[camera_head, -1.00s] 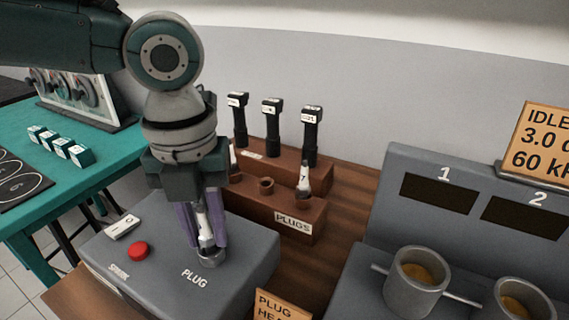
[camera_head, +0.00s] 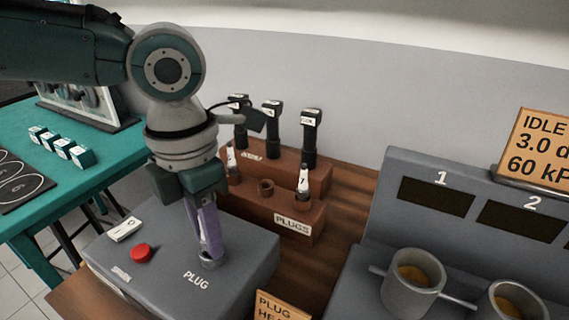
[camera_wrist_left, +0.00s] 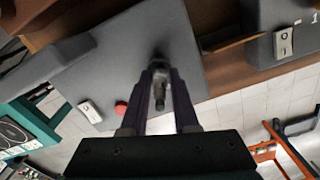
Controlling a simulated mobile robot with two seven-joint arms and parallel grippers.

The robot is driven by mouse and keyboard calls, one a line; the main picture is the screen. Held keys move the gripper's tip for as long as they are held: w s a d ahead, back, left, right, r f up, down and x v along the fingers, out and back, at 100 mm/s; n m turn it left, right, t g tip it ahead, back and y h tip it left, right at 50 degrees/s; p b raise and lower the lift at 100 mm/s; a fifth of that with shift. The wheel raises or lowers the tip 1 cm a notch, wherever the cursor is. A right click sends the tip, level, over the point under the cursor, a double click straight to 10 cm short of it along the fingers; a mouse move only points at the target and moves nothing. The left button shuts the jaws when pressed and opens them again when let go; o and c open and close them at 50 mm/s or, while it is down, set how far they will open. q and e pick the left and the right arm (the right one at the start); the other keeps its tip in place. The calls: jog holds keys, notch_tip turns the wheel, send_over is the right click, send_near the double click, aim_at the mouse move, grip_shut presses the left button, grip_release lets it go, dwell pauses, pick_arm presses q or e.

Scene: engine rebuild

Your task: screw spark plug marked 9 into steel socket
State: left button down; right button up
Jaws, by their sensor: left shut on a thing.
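My left gripper (camera_head: 208,248) has purple fingers and points down at the steel socket (camera_head: 209,260) on top of the grey box marked PLUG (camera_head: 240,250). The fingers are shut on a spark plug (camera_wrist_left: 160,92), which shows between them in the left wrist view. In the head view the finger hides the plug. I cannot read the number on it. The plug stands about upright with its lower end at the socket; how deep it sits is hidden. My right gripper is in neither view.
A red button (camera_head: 141,253) and a white switch (camera_head: 125,229) are on the box. Behind, a brown rack marked PLUGS (camera_head: 270,215) holds a plug marked 7 (camera_head: 303,180), another plug (camera_head: 231,158) and black-handled tools (camera_head: 310,135). A grey unit with metal cups (camera_head: 414,282) stands right.

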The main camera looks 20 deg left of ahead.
pick_arm(q)
jog(key=c, duration=0.6)
grip_release()
